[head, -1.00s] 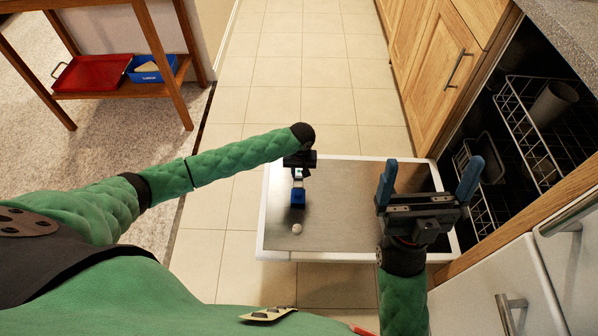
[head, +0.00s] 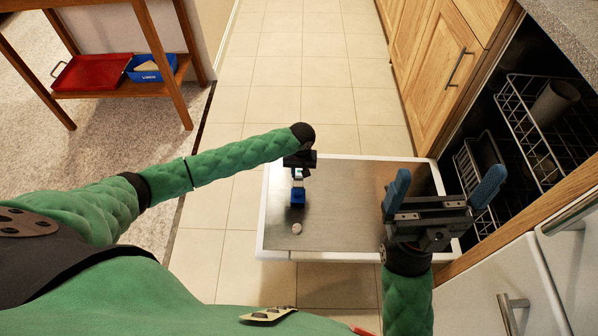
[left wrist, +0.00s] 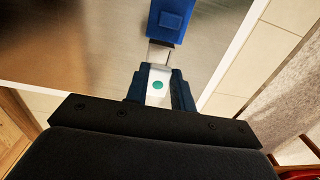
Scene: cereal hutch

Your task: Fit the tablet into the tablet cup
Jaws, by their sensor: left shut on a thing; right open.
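My left gripper (head: 298,173) is shut on a small white tablet with a green dot (left wrist: 157,86), seen between its blue fingers in the left wrist view. It is over the open dishwasher door (head: 345,190). Just beyond the fingertips is a pale, metallic-looking recess (left wrist: 159,54), which seems to be the tablet cup, with a blue part (left wrist: 170,22) at its far side. The blue part also shows in the head view (head: 298,197). I cannot tell whether the tablet touches the cup. My right gripper (head: 445,185) is open and empty, above the door's right side.
A small pale round piece (head: 297,228) is on the door near its front edge. Dishwasher racks (head: 535,120) with a grey cup (head: 555,102) are at right. A wooden stand with a red tray (head: 92,74) and blue box (head: 150,70) is at far left.

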